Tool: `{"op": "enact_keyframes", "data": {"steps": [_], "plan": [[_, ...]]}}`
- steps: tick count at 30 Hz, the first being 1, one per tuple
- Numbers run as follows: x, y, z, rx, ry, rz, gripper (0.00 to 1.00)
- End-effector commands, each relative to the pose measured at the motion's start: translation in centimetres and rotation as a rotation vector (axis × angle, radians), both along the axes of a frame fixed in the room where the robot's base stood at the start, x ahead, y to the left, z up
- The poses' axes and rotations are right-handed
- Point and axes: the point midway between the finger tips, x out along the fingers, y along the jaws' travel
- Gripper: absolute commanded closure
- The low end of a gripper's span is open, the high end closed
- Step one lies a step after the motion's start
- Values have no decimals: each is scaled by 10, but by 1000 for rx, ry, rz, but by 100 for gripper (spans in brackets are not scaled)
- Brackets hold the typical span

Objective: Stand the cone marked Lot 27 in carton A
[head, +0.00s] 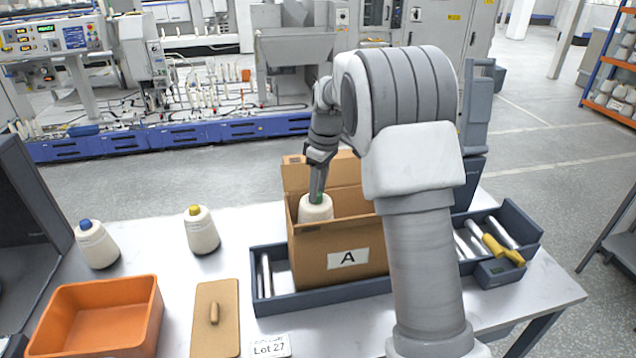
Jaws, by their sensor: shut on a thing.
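Carton A (341,273) is an open brown cardboard box with an "A" label on its front. It stands in a dark grey tray (275,302). My gripper (317,195) reaches down into the carton's left part and is shut on a cream cone (315,210) with a green tip. The cone looks upright, its top near the carton's rim; the front wall hides its lower part, so I cannot tell whether it touches the bottom. No lot mark shows on it. A card reading "Lot 27" (269,347) is at the table's front edge.
A blue-tipped cone (97,247) and a yellow-tipped cone (202,235) stand at the left. An orange bin (98,320) and a brown board with a knob (215,335) are in front of them.

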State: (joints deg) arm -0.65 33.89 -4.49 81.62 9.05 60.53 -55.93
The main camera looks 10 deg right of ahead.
Motion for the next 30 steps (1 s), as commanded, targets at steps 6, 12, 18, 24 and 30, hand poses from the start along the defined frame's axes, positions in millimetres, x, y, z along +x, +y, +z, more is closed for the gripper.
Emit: {"op": "enact_keyframes", "data": {"steps": [6,12,18,24,30], "plan": [[0,0,-31,1,-1,-1,100],[0,0,-54,1,0,-2,100],[0,0,-75,1,-2,-1,100],[0,0,-86,1,-1,0,100],[0,0,-89,1,-1,0,100]]}}
